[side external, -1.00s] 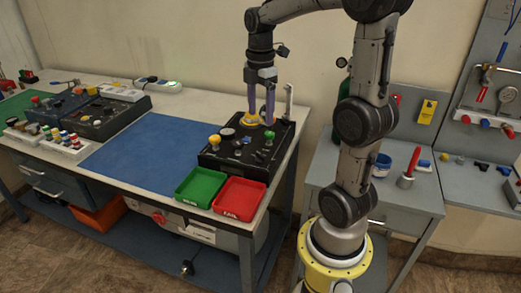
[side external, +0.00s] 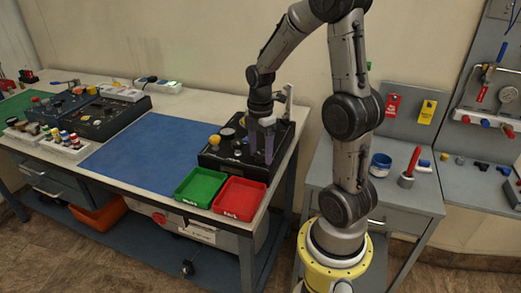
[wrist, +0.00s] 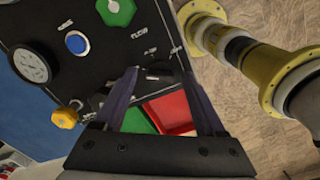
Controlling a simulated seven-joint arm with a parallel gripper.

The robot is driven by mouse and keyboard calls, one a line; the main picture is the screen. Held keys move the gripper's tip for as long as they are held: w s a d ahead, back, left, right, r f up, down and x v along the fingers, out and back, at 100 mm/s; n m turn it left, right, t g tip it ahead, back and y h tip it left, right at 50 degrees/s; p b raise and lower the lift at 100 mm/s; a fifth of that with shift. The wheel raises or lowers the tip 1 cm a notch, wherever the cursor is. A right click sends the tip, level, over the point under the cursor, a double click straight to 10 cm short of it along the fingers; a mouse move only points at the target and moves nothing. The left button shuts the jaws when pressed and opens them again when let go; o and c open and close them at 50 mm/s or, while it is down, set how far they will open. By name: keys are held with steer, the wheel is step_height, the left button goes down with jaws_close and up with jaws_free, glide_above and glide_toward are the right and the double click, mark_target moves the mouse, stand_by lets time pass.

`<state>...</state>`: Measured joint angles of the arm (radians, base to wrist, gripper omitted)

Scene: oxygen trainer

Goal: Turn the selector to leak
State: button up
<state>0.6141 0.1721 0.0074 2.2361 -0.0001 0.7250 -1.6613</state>
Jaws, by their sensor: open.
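The black control panel (side external: 222,160) sits at the right end of the workbench. In the wrist view, a small dark knob (wrist: 157,73), which looks like the selector, stands near the panel's edge. My gripper (wrist: 157,78) is open, with one finger on each side of this knob; I cannot tell whether they touch it. The knob's pointer and the labels around it are too small to read. In the side view, my gripper (side external: 262,160) points down over the panel's front right part and hides the knob there.
A green knob (wrist: 115,10), a blue button (wrist: 76,42), a round gauge (wrist: 30,65) and a yellow knob (wrist: 65,117) share the panel. Green (side external: 201,185) and red (side external: 240,197) trays lie just in front. The blue mat (side external: 140,146) is clear.

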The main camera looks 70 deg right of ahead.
jaws_close()
